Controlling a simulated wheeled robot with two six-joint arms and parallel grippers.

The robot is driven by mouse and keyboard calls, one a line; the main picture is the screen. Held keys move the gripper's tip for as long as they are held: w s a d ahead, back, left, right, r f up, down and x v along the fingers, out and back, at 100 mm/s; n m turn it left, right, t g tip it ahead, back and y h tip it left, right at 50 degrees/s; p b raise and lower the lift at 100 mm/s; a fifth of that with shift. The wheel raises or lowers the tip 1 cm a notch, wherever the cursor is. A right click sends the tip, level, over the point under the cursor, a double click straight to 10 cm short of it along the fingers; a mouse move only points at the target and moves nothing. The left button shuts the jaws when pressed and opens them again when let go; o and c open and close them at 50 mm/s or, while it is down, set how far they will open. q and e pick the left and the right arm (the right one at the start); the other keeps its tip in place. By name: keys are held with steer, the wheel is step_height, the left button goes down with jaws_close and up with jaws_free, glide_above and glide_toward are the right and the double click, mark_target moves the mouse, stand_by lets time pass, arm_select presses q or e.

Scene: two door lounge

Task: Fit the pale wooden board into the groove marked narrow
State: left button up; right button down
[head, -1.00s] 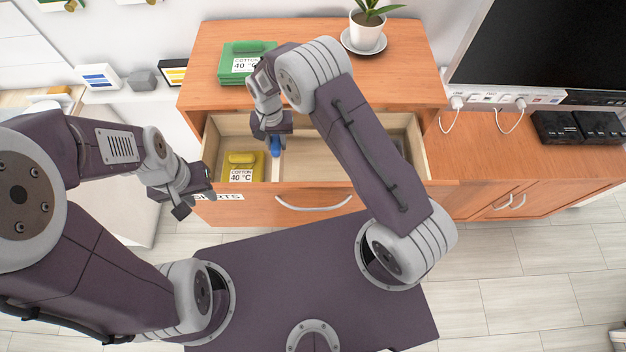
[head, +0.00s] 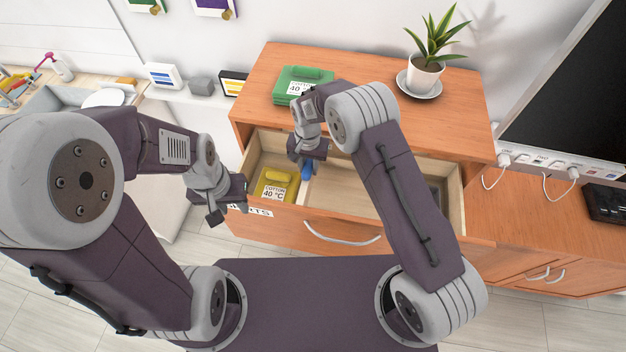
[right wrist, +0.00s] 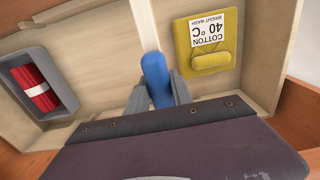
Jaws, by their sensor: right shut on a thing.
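My right gripper (head: 306,160) is inside the open drawer (head: 340,231). It is shut on a blue grip (head: 307,172), which shows between both fingers in the right wrist view (right wrist: 155,72). A pale wooden board (right wrist: 139,22) runs on from the blue grip, standing across the drawer like a divider; its far part shows, and the rest is behind the grip and gripper. I see no groove marked narrow. My left gripper (head: 231,206) hangs empty in front of the drawer's left corner; its finger opening is unclear.
A yellow pack labelled cotton 40 °C (head: 275,185) lies left of the board. A grey tray with a red bundle (right wrist: 40,92) lies on its other side. Green packs (head: 298,84) and a potted plant (head: 427,72) stand on the cabinet top.

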steer(key=shift+f, duration=0.25)
steer(key=shift+b, duration=0.4)
stand_by(0.9)
steer(key=shift+f+b, duration=2.5)
steer(key=shift+f, duration=0.9)
steer(key=c, duration=1)
jaws_free()
steer(key=shift+r, duration=0.1)
steer(key=shift+c, duration=0.2)
step_height(320, 180, up, 9)
steer(key=b, duration=0.3)
steer(key=shift+s, duration=0.1)
